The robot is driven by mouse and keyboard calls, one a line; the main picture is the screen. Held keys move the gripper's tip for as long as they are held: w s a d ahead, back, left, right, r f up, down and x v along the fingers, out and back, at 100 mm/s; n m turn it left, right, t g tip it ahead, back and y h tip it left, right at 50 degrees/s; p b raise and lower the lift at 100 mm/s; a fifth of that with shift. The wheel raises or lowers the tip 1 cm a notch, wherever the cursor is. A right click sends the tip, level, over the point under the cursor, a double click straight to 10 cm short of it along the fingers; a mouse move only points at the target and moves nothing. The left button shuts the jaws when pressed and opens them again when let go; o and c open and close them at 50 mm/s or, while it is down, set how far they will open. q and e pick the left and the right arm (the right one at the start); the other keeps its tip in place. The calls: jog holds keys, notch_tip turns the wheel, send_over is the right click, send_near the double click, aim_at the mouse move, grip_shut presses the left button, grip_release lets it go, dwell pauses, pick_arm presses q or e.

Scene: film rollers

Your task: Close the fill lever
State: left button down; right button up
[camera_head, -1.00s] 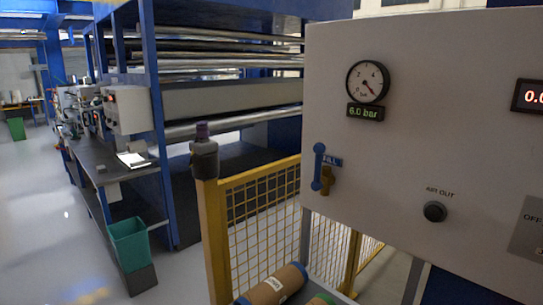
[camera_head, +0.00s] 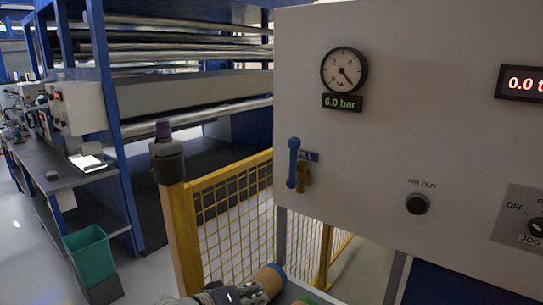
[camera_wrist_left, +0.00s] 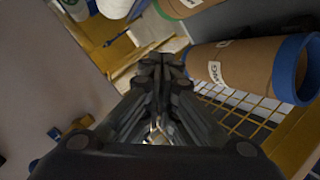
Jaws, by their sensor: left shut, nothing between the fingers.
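The fill lever (camera_head: 293,163) is a blue handle on a brass valve (camera_head: 304,178) at the lower left of the grey panel. The handle stands upright, and its label is partly hidden behind it. My left gripper (camera_head: 236,295) shows at the bottom edge of the head view, below and left of the lever and well apart from it. In the left wrist view my left gripper (camera_wrist_left: 160,62) has its fingers together with nothing between them. A blue part (camera_wrist_left: 54,133) at the left there may be the lever. My right gripper is in neither view.
The panel (camera_head: 400,110) carries a gauge (camera_head: 344,70) with a 6.0 bar display and an air out port (camera_head: 417,204). A yellow mesh fence (camera_head: 232,215) stands left of it. Brown rolls (camera_head: 268,280) with coloured ends lie below. A green bin (camera_head: 89,254) stands at left.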

aim_at(293, 164)
pick_arm(q)
jog(key=w+a+r+n+t+h, duration=0.1)
jog(key=w+r, duration=0.3)
jog(key=r, duration=0.5)
jog(key=w+a+r+n+t+h, duration=0.1)
jog(key=w+a+r+n+t, duration=0.1)
jog(key=w+r, duration=0.3)
jog(key=w+a+r+n+t+h, duration=0.1)
jog(key=w+a+r+n, duration=0.2)
jog(key=r, duration=1.1)
jog(key=shift+w+n, duration=0.6)
jog(key=shift+w, duration=0.45)
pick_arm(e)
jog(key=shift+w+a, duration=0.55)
pick_arm(q)
jog(key=shift+w+d+f+t, duration=0.1)
jog(key=shift+w+t, duration=0.05)
jog(key=shift+t, duration=0.15)
jog(key=w+d+p, duration=0.6)
jog(key=d, duration=0.3)
jog(key=shift+d, duration=0.4)
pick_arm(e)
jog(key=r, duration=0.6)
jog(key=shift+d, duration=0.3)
pick_arm(q)
jog(key=shift+f, duration=0.1)
